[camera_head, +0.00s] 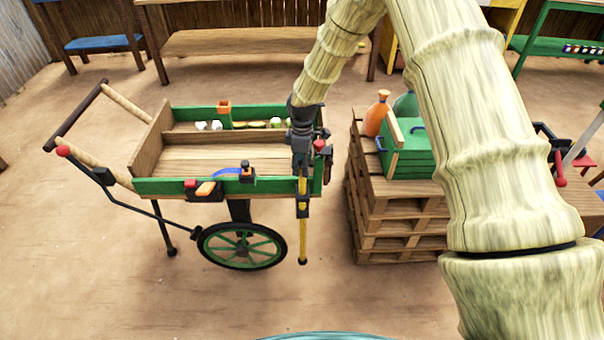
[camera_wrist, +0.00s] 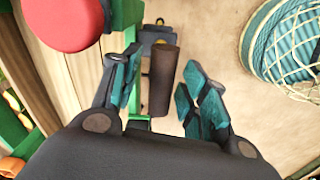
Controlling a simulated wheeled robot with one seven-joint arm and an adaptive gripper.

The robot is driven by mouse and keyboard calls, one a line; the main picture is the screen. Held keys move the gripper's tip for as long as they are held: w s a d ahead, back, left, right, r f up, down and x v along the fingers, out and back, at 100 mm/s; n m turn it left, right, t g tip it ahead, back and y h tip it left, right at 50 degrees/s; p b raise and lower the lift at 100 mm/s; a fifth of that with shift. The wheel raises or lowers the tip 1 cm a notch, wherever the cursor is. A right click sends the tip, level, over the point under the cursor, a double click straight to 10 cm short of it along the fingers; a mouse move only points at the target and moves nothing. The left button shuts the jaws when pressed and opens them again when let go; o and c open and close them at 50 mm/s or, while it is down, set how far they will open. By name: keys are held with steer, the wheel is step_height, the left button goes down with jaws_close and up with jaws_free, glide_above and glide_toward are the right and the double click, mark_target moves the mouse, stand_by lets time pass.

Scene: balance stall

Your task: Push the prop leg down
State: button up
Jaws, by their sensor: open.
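The prop leg (camera_head: 303,232) is a yellow upright bar with a dark clamp and dark foot, at the right front corner of the green and wooden cart. I cannot tell whether its foot touches the ground. My gripper (camera_head: 303,160) points down over that corner, above the leg. In the wrist view my gripper (camera_wrist: 162,88) is open, its teal-padded fingers on either side of a dark cylinder (camera_wrist: 163,70). The cylinder looks like a grip at the leg's top. A gap shows on the right side; contact on the left is unclear. The lower leg is mostly hidden there.
The cart's spoked wheel (camera_head: 242,246) stands left of the leg. A red knob (camera_wrist: 66,18) is close by at upper left in the wrist view. A stack of pallets (camera_head: 400,222) stands to the right. A netted teal round object (camera_wrist: 288,50) lies beyond bare ground.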

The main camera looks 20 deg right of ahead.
steer(key=shift+f+p, duration=0.3)
steer(key=shift+f, duration=2.2)
steer(key=shift+c, duration=0.3)
steer(key=shift+f, duration=0.1)
jaws_close()
